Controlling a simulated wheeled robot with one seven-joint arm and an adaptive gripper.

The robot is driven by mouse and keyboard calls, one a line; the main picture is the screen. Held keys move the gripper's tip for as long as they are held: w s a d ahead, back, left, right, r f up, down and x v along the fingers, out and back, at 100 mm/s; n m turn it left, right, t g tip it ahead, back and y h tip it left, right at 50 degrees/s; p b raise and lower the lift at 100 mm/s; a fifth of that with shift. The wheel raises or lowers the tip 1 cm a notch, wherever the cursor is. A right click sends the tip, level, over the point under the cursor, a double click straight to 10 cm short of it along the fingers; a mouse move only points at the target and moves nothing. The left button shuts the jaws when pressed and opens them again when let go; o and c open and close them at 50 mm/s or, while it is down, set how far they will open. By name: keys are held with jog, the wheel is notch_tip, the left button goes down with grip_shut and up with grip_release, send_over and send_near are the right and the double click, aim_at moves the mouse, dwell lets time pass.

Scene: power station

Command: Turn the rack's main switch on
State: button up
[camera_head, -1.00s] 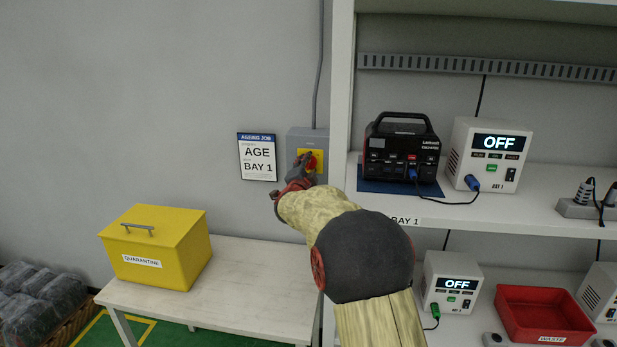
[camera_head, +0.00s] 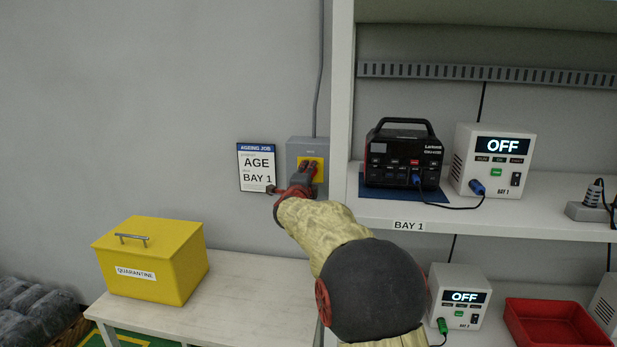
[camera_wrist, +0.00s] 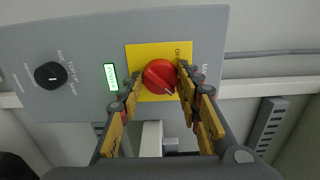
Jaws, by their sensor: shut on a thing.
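The main switch is a red knob (camera_wrist: 157,74) on a yellow plate (camera_wrist: 133,57), set in a grey wall box (camera_head: 300,147). My gripper (camera_head: 308,173) is at the box from below. In the wrist view my gripper (camera_wrist: 160,88) has its two yellow-padded fingers on either side of the knob, shut on it. The knob's pointer mark slants toward the lower right in that view. The position lettering is partly hidden by the right finger. A small green lit label (camera_wrist: 110,77) and a black selector knob (camera_wrist: 49,75) are on the box.
The white rack (camera_head: 345,150) stands just right of the box. Its upper shelf holds a black power unit (camera_head: 403,158) and a Bay 1 unit (camera_head: 490,165) reading OFF. A lower unit (camera_head: 460,295) also reads OFF. A yellow quarantine box (camera_head: 150,262) sits on the bench.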

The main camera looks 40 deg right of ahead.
jog(key=o, duration=1.2)
jog(key=v, duration=1.2)
